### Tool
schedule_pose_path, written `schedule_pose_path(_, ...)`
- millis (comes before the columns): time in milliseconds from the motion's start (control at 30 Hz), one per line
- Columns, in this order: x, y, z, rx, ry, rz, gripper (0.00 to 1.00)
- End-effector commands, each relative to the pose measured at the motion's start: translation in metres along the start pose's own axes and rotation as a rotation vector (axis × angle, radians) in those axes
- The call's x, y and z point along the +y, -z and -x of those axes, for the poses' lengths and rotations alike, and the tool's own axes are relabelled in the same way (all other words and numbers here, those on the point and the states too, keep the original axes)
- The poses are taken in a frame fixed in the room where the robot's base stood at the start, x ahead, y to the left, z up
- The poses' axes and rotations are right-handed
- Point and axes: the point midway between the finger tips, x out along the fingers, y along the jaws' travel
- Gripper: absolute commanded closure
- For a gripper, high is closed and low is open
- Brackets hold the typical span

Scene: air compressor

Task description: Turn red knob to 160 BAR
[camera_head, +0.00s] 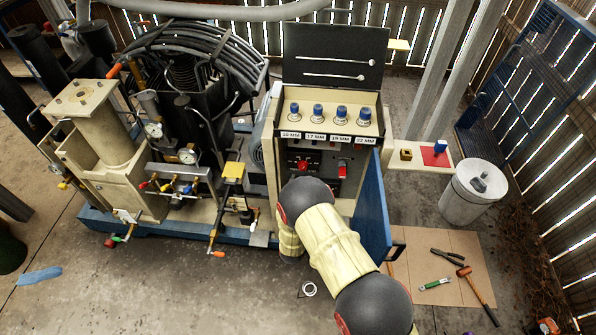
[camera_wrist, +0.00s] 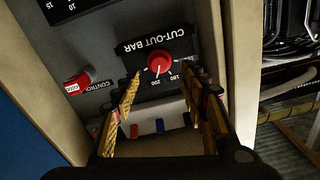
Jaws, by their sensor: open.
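The red knob (camera_wrist: 159,63) sits on a black dial plate (camera_wrist: 178,45) marked CUT-OUT BAR, which appears upside down in the wrist view. The numbers 200 and 180 show beside the knob; where its pointer stands is not clear. The knob is also visible on the compressor's panel (camera_head: 303,165) in the head view. My gripper (camera_wrist: 161,73) is open and empty, its yellow-padded fingers pointing at the dial, with the knob showing between and just beyond the tips. I cannot tell whether they touch it. In the head view my arm hides the gripper.
A red control switch (camera_wrist: 78,83) sits left of the dial in the wrist view. An open blue door (camera_head: 372,215) stands right of the panel. Tools lie on a floor mat (camera_head: 430,245) at the right.

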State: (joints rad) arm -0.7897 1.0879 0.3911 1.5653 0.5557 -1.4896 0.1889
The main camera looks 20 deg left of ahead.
Motion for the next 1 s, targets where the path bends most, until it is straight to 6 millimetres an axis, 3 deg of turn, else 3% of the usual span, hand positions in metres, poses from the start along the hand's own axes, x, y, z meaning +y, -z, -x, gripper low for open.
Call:
schedule_pose_path(400,0.001,0.001,-0.059,0.001,-0.001,-0.001,0.56)
schedule_pose_path(800,0.001,0.001,-0.068,-0.002,-0.001,0.000,0.56)
schedule_pose_path(1000,0.001,0.001,-0.068,-0.002,-0.001,0.000,0.67)
